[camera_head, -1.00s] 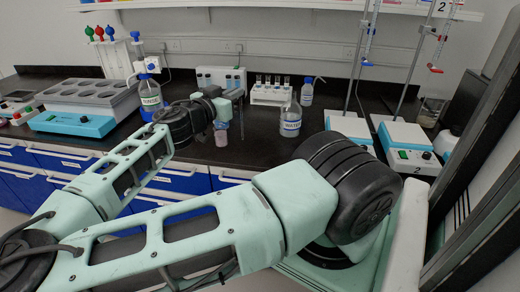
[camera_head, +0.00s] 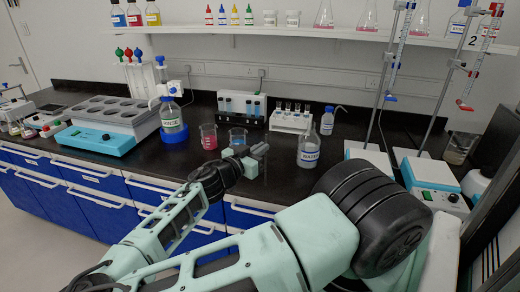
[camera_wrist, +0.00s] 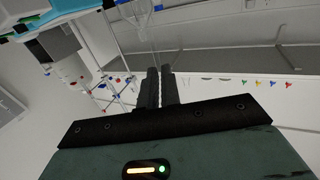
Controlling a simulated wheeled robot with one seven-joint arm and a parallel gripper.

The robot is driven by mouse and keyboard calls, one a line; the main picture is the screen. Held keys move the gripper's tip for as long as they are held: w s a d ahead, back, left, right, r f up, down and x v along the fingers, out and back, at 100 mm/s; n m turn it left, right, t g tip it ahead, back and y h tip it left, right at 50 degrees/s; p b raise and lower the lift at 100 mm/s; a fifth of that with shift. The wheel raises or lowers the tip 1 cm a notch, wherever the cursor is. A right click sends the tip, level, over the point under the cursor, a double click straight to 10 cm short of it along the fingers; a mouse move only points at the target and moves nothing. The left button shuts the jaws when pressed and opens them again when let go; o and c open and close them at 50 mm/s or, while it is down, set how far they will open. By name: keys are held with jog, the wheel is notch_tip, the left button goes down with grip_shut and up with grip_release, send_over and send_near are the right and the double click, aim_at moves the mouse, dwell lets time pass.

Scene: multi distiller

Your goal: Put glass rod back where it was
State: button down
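My gripper (camera_head: 260,152) is in front of and to the right of two beakers in the head view. In the wrist view its black fingers (camera_wrist: 159,86) are close together, with a thin, clear glass rod (camera_wrist: 155,38) running up from between them. The rod is too faint to make out in the head view. One beaker (camera_head: 208,137) holds pink liquid. The other beaker (camera_head: 238,136) holds blue liquid and is partly hidden behind my gripper.
A RINSE bottle (camera_head: 171,117) is left, a WATER flask (camera_head: 309,150) right. Hotplates with burette stands (camera_head: 427,175) are farther right. The black bench (camera_head: 170,165) is clear at front left.

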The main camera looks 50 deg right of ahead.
jog(key=shift+f, duration=0.3)
jog(key=c, duration=1.6)
grip_release()
